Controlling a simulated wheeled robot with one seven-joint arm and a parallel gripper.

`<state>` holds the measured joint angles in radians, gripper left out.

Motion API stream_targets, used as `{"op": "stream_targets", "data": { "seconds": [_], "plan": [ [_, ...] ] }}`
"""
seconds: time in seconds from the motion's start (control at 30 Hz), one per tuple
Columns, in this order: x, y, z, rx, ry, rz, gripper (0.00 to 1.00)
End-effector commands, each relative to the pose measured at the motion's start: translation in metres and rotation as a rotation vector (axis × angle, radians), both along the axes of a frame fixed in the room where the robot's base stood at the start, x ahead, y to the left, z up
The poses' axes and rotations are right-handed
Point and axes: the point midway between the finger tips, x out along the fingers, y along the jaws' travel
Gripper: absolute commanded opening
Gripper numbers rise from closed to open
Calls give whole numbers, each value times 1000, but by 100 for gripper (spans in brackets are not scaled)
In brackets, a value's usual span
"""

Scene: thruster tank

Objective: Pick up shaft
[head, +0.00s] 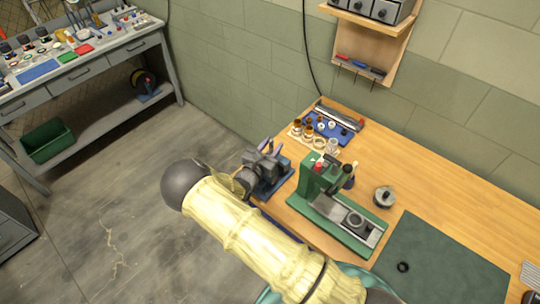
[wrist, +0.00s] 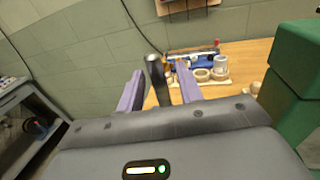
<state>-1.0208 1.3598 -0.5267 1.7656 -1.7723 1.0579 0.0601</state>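A dark upright cylinder with a paler top, which looks like the shaft (wrist: 153,78), stands between the fingers of my gripper (wrist: 160,69) in the wrist view. The two purple-grey fingers are apart. In the head view my pale-sleeved arm reaches to the bench's left edge, beside a blue-grey vise-like device (head: 268,172). The shaft cannot be made out clearly there.
A green press (head: 318,178) stands close right of my gripper; it fills the right side of the wrist view (wrist: 297,65). Behind are a tray of rings (head: 314,136) and a blue rack (head: 330,125). A round metal part (head: 384,196) and a green mat (head: 440,262) lie right.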

Motion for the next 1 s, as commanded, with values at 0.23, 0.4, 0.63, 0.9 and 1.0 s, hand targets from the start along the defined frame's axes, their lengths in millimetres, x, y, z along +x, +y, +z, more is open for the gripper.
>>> {"op": "stream_targets", "data": {
  "seconds": [0.23, 0.4, 0.63, 0.9, 1.0],
  "plan": [
    [-1, 3, 0, 0, 0, 4, 10],
    [-1, 4, 1, 0, -1, 7, 0],
    [-1, 5, 2, 0, -1, 8, 0],
    [-1, 5, 25, 2, -3, 7, 0],
    [-1, 4, 41, 4, -4, 6, 0]
  ]
}}
